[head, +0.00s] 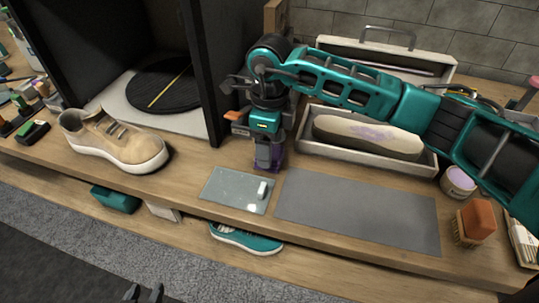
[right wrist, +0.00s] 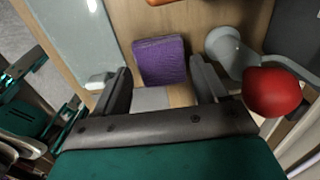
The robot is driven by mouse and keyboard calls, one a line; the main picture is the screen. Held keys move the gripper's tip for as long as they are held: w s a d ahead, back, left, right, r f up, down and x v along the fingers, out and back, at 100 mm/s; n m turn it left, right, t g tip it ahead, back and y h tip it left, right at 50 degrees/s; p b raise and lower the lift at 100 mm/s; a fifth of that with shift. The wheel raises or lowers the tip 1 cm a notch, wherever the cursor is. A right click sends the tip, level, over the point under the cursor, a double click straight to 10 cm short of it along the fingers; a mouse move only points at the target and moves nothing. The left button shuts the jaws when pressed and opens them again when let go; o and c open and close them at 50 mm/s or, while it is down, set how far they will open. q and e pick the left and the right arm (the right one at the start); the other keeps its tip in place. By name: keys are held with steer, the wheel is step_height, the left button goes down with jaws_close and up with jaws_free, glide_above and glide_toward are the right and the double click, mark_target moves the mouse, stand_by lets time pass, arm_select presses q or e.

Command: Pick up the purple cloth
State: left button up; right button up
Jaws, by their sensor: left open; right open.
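The purple cloth (head: 277,159) lies on the wooden bench, mostly hidden in the head view behind my right gripper (head: 267,160). In the right wrist view the folded cloth (right wrist: 159,61) shows as a small purple block between the two fingers of my right gripper (right wrist: 160,82). That gripper points down over the cloth and is open, with a gap visible at each side of it. My left gripper (head: 144,293) shows only its dark fingertips at the bottom edge of the head view. It is open and apart from the bench.
A glass plate (head: 222,188) and a grey mat (head: 350,208) lie in front. A tray (head: 408,167) holding a pale pad stands at right. A beige sneaker (head: 115,140) and a black booth (head: 207,70) are at left. A red-ended object (right wrist: 272,92) is close beside my right finger.

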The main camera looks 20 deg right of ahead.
step_height(320, 180, down, 2)
steer(key=shift+f, duration=0.25)
steer(key=shift+c, duration=0.3)
steer(key=c, duration=0.5)
steer(key=shift+c, duration=0.2)
steer(key=shift+r, duration=0.15)
step_height(320, 180, up, 20)
steer(key=shift+f+p, duration=0.1)
steer(key=shift+p, duration=0.2)
steer(key=shift+c, duration=0.7)
